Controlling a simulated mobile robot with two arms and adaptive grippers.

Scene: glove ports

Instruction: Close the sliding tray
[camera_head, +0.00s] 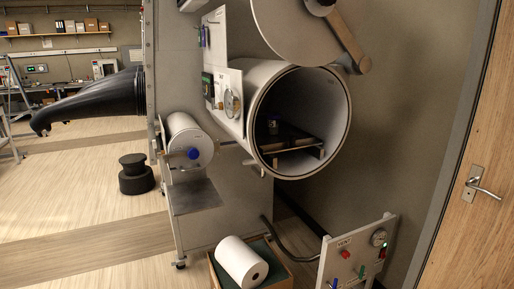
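The sliding tray (292,141) is a dark flat plate inside the open round chamber (345,112). It rests low in the chamber on pale side rails. Its front edge lies near the chamber mouth; I cannot tell exactly how far it is pulled out. A small dark jar-like item (272,123) stands toward the tray's back left. The chamber's round door (300,28) is swung up above the opening, with a grey lever on it. Neither of my grippers is in view.
A black glove (85,101) sticks out at the left. Below are a box with another white roll (242,262) and a valve panel (355,255). A wooden door (480,225) stands at the right.

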